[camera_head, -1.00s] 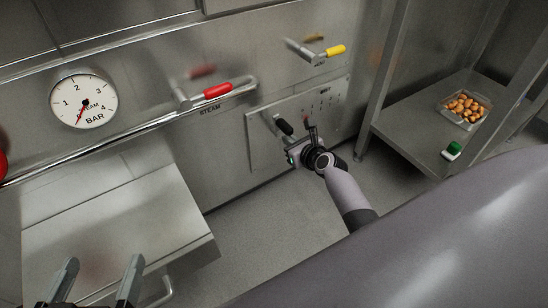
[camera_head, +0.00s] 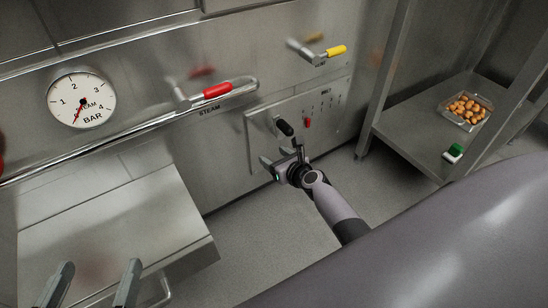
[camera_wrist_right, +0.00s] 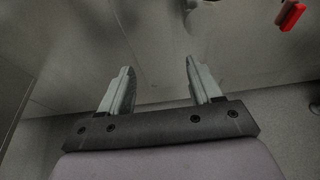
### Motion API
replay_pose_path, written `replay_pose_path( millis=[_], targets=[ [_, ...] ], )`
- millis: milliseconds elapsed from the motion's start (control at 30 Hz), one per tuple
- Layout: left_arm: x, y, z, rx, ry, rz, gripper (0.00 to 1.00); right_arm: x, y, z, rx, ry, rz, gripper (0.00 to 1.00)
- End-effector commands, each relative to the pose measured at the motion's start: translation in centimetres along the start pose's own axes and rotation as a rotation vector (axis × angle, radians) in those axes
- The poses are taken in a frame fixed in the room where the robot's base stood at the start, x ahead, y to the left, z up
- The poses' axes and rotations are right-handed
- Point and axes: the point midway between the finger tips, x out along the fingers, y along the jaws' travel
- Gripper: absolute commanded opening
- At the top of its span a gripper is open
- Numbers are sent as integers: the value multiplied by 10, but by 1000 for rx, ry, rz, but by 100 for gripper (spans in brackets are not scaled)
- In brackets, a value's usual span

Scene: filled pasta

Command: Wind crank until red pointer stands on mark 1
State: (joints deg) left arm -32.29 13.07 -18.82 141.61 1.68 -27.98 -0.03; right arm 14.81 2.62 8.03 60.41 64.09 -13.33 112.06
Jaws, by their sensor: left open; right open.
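My left gripper (camera_head: 99,268) is open and empty at lower left.
A steam gauge (camera_head: 82,100), a red-handled steam valve (camera_head: 231,89) and a yellow-handled valve (camera_head: 336,51) are on the wall. A steel shelf (camera_head: 400,138) at right holds a tray of pasta (camera_head: 448,112) and a green-topped item (camera_head: 454,152). A steel counter (camera_head: 120,215) stands at left.

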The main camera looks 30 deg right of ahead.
Motion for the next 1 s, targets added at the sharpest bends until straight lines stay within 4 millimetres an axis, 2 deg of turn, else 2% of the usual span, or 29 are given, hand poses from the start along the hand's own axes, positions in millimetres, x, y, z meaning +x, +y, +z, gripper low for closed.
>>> replay_pose_path(
  millis=[33, 233, 800, 1000],
  targets=[
    [0, 0, -2, 0, 0, 0, 100, 1, 8, 3, 14, -3, 7, 64],
    [0, 0, -4, -2, -2, -2, 100, -5, 8, 0, 14, -1, 7, 64],
    [-3, 0, -19, -1, -1, -1, 100, -70, 8, -27, 12, 3, 9, 64],
    [-4, 0, -20, -1, -1, -1, 100, -84, 8, -32, 13, 2, 9, 64]
  ],
)
